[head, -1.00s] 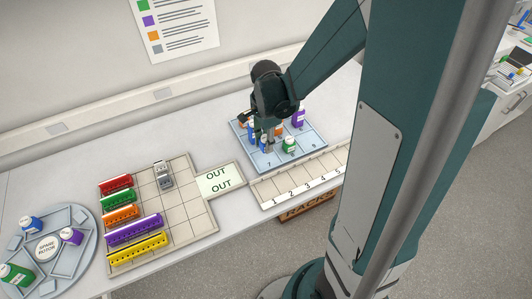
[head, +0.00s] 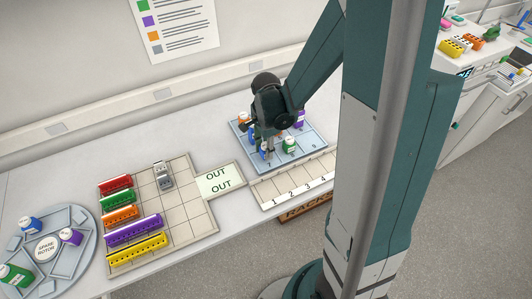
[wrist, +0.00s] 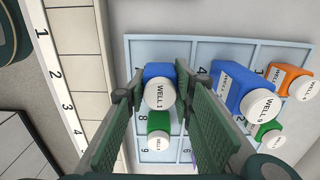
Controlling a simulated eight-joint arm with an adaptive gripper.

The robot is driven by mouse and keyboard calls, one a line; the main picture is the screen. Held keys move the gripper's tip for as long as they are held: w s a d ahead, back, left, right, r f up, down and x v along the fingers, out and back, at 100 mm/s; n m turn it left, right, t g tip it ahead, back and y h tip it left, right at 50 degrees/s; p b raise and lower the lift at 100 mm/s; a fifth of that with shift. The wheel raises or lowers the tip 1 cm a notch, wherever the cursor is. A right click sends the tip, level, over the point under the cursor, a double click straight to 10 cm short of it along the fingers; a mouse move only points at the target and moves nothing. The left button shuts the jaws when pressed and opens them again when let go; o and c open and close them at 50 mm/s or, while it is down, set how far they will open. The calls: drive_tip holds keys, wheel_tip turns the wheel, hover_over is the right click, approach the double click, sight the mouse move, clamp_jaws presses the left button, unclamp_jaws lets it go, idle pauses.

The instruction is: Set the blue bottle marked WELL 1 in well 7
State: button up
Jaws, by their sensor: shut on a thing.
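The blue bottle marked WELL 1 (wrist: 160,86) is between the two fingers of my gripper (wrist: 162,98), which are shut on it. In the wrist view it is over the well 7 corner of the pale blue tray (wrist: 135,52); I cannot tell whether its base touches the floor of the well. In the head view my gripper (head: 266,153) is low at the tray's front left, by the number 7. A green bottle (wrist: 158,122) stands close beside it in well 8. A larger-looking blue bottle marked WELL 9 (wrist: 238,88) stands by the number 4.
An orange bottle (wrist: 290,79) and another green bottle (wrist: 266,132) stand farther along the tray. A purple bottle (head: 299,118) is at its back. A numbered rack strip (head: 262,198) lies in front. Coloured racks (head: 135,228) and a spare rotor (head: 85,240) are at left.

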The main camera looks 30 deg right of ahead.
drive_tip(key=shift+f, duration=0.95)
drive_tip(key=shift+f, duration=0.2)
drive_tip(key=o, duration=0.9)
drive_tip(key=shift+r, duration=0.2)
drive_tip(key=shift+r+p, duration=0.35)
drive_tip(key=shift+r, duration=5.65)
